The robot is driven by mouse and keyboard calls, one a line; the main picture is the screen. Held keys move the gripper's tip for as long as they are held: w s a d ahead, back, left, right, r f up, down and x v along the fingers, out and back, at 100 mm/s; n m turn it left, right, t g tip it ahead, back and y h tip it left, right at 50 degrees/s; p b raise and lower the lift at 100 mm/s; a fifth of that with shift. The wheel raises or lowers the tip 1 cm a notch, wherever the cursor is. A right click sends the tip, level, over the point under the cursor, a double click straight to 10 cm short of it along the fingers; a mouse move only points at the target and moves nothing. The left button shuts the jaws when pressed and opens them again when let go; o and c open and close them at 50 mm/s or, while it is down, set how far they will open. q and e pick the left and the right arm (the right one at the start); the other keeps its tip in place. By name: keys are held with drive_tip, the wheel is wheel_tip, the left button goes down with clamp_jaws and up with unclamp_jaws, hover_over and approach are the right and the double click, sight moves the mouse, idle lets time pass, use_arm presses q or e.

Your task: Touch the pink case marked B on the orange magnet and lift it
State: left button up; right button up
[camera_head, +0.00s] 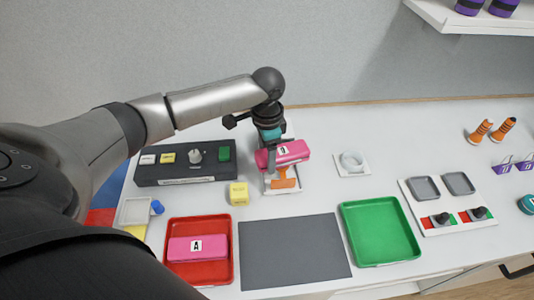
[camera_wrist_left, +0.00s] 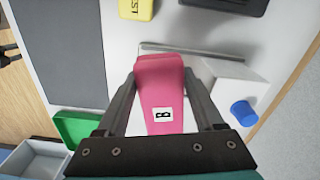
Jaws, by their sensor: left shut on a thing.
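The pink case marked B (camera_head: 292,152) is held between the fingers of my left gripper (camera_head: 270,148). In the left wrist view the case (camera_wrist_left: 158,76) lies between the two dark fingers of the gripper (camera_wrist_left: 160,88), its B label facing the camera. In the head view the orange magnet (camera_head: 284,179) sits on a pale base just below the case. I cannot tell whether case and magnet touch. The magnet cannot be made out in the wrist view. My right gripper is not in view.
Another pink case marked A (camera_head: 185,248) lies in the red tray (camera_head: 199,280). A grey mat (camera_head: 293,253) and a green tray (camera_head: 380,232) are nearer. A black switch box (camera_head: 185,171) and yellow block (camera_head: 238,194) stand left, a white ring (camera_head: 352,161) right.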

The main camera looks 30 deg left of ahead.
use_arm(q)
drive_tip(key=shift+f, duration=0.45)
idle(0.3)
drive_tip(key=shift+r+p, duration=1.35)
drive_tip(key=shift+p, duration=0.15)
idle(1.8)
drive_tip(key=shift+r+p, duration=2.1)
drive_tip(key=shift+p, duration=0.6)
drive_tip(key=shift+r+p, duration=0.65)
drive_tip(key=shift+r, duration=0.4)
